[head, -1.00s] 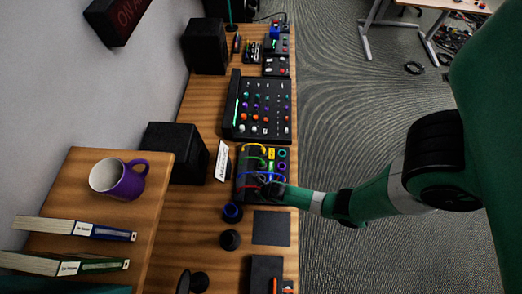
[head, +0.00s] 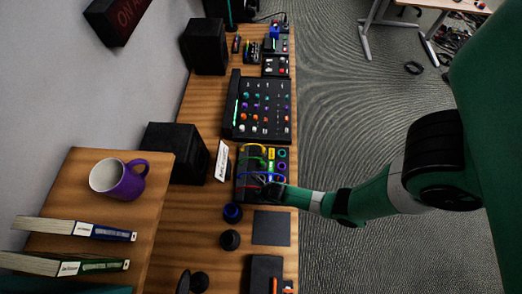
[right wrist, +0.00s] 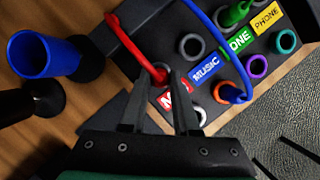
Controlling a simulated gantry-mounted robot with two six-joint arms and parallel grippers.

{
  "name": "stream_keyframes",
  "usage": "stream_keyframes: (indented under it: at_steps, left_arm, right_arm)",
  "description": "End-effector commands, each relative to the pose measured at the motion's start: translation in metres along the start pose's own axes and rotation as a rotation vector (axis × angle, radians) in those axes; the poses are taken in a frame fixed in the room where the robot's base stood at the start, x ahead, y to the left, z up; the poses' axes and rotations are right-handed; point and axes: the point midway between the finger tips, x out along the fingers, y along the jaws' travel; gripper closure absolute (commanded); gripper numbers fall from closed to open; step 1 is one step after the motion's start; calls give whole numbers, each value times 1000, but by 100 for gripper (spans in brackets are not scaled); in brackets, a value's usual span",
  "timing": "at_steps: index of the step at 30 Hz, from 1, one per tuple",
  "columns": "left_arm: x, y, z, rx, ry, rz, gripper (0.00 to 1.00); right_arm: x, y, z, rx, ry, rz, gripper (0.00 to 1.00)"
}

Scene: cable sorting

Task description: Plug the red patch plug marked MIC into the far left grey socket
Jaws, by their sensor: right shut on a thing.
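The black patch panel (head: 241,190) lies on the desk in the head view, with rows of sockets and coloured labels. My right gripper (right wrist: 158,73) is shut on the red plug (right wrist: 159,76), whose red cable (right wrist: 122,52) arches to the panel's edge. The plug is low over the panel beside the red label (right wrist: 172,98), partly covered by a finger. I cannot tell whether its tip is inside a socket. Grey sockets (right wrist: 190,46) show near it. In the head view my right gripper (head: 266,190) covers the panel's near part. My left gripper is not in view.
A blue cup-like holder (right wrist: 45,55) stands left of the panel. A mixer (head: 258,107) is beyond the panel; a dark flat pad (head: 271,228) lies nearer.

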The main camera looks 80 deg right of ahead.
Motion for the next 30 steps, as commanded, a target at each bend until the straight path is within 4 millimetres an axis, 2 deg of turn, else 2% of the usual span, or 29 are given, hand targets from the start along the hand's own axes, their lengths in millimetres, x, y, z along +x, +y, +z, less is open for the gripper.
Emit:
stream_keyframes:
  at_steps: [12,30]
  left_arm:
    - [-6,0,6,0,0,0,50]
    - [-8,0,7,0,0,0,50]
  right_arm:
    - [10,0,-3,0,0,0,100]
    - [13,0,-5,0,0,0,100]
